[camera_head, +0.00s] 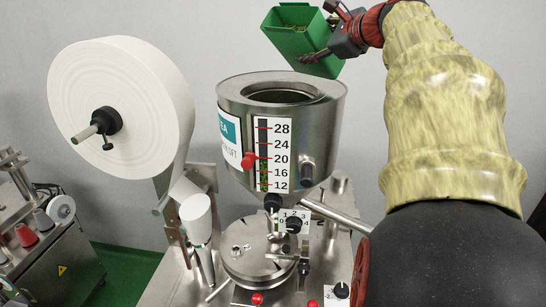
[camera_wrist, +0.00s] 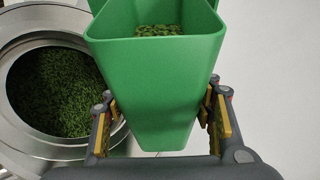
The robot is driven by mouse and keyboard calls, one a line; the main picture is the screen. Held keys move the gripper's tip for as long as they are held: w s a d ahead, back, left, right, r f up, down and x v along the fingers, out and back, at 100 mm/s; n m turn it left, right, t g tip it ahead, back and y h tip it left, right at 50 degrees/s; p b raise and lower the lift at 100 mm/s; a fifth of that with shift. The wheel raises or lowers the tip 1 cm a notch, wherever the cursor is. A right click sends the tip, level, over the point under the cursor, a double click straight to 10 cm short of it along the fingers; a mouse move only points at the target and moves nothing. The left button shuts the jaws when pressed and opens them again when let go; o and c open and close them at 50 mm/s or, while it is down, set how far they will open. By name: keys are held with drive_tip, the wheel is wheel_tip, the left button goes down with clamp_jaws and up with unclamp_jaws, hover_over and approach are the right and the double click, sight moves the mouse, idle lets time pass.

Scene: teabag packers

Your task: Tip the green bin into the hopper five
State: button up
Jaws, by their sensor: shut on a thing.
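The green bin (camera_head: 293,45) is held above the steel hopper (camera_head: 234,92), tilted somewhat, apart from its rim. My gripper (camera_head: 326,35) is shut on the bin's sides. In the wrist view, the bin (camera_wrist: 155,80) sits between the fingers of my gripper (camera_wrist: 163,120), with some green leaf (camera_wrist: 158,30) inside. The hopper's round mouth is at the left in that view, with green leaf (camera_wrist: 50,90) in it. The hopper's gauge (camera_head: 275,150) runs 12 to 28. Its red pointer (camera_head: 249,160) is near 20, with green showing below roughly 18.
A large white paper roll (camera_head: 120,105) stands left of the hopper. A steel plate with a round disc (camera_head: 258,265) and knobs lies below. A red handwheel (camera_head: 361,270) is at the lower right. Another machine (camera_head: 45,240) is at the far left. The wall behind is bare.

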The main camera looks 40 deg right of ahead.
drive_tip(key=shift+w+d+f+n+b, duration=0.1)
drive_tip(key=shift+w+d+n+b, duration=0.15)
drive_tip(key=shift+b, duration=0.55)
idle(0.4)
drive_tip(key=shift+d+f+n+t+h+b, duration=0.1)
drive_tip(key=shift+f+n+t+h+b, duration=0.45)
drive_tip(key=shift+b, duration=1.45)
drive_tip(key=shift+d+f+n+t+h+b, duration=0.1)
drive_tip(key=shift+f+n+h+b, duration=0.5)
drive_tip(key=shift+b, duration=1.35)
idle(2.8)
